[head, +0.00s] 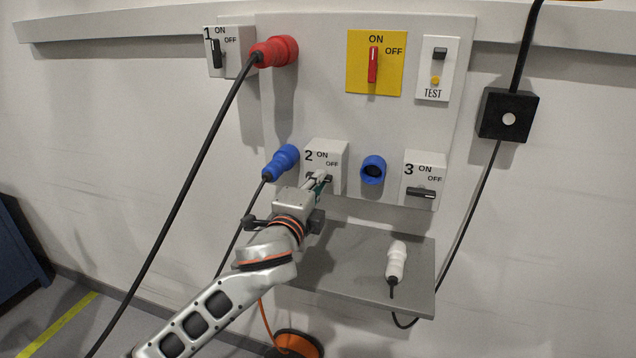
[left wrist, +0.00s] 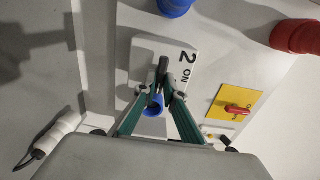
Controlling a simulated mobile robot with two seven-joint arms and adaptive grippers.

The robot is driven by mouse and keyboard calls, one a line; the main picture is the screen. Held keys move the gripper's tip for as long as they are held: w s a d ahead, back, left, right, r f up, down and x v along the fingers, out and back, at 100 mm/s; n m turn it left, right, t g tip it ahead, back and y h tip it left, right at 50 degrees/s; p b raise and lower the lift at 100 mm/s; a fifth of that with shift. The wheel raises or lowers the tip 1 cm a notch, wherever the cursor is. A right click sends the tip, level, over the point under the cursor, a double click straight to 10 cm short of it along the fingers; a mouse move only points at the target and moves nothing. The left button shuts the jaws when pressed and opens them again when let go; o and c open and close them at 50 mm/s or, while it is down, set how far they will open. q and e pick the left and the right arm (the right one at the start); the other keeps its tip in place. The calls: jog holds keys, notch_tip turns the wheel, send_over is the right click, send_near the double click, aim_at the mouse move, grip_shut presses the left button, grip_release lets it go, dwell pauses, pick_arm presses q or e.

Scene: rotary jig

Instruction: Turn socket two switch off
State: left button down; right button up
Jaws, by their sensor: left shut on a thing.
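The socket two switch box (head: 338,154) is a white box marked 2, ON and OFF, low on the grey panel. My left gripper (head: 324,179) is at the lower front of this box, with its fingers closed on the dark switch handle (left wrist: 163,68). The handle is partly hidden by the fingers. It seems to lie across the box, sideways to the lettering, as the switch three handle does. In the left wrist view, the box (left wrist: 146,55) fills the area beyond my green fingers. My right gripper is not in view.
A blue plug (head: 281,163) sits left of box two and an empty blue socket (head: 373,170) sits right. Switch box three (head: 424,170) is farther right. A grey shelf (head: 350,255) juts out below, bearing a white connector (head: 397,262). A red plug (head: 275,52) is above.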

pick_arm(q)
jog(key=c, duration=2.1)
grip_release()
jog(key=shift+c, duration=0.2)
jog(key=v, duration=1.2)
